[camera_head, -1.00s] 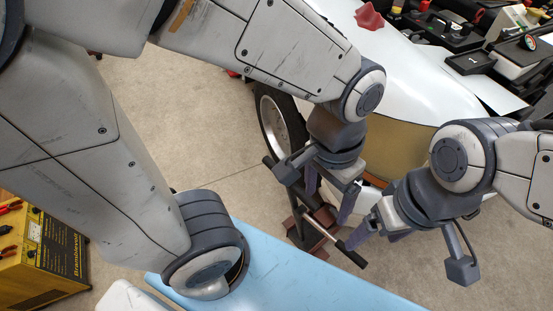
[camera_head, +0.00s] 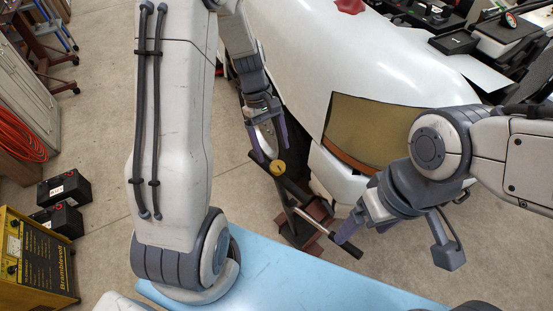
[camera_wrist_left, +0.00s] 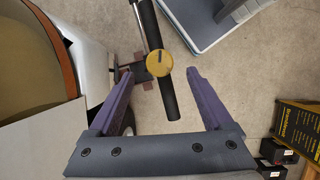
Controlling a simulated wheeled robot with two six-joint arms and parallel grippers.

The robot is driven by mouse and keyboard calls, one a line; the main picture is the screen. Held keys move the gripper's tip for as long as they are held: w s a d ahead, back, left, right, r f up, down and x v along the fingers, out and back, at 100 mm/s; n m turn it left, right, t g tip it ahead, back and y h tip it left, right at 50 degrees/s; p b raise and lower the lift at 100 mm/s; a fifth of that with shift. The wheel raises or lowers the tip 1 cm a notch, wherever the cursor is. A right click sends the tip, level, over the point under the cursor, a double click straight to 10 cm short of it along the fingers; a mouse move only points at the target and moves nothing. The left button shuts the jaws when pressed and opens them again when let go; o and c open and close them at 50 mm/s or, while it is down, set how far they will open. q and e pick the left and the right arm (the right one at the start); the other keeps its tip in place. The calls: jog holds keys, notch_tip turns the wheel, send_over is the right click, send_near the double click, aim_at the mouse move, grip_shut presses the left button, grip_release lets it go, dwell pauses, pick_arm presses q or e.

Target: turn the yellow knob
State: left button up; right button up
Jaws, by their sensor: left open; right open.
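The yellow knob (camera_head: 277,167) is a small round disc on a dark bar (camera_head: 296,188) of a jack-like stand beside the white car body. In the left wrist view the knob (camera_wrist_left: 160,57) shows a dark mark on its face and lies just beyond the fingertips, about midway between them. My left gripper (camera_head: 268,148) is open, with its purple fingers pointing down at the knob and nothing between them. My right gripper (camera_head: 365,232) is open at the right, close to the black grip (camera_head: 346,246) of the stand's metal rod. I cannot tell whether it touches it.
A light blue surface (camera_head: 300,285) lies at the front, below the stand. The white car body (camera_head: 300,50) with a tan panel rises behind. A yellow box (camera_head: 35,262) and black batteries (camera_head: 62,190) stand at the left. The floor between is clear.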

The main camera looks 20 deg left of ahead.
aim_at(278, 165)
pick_arm(q)
jog(key=x, duration=0.5)
grip_shut()
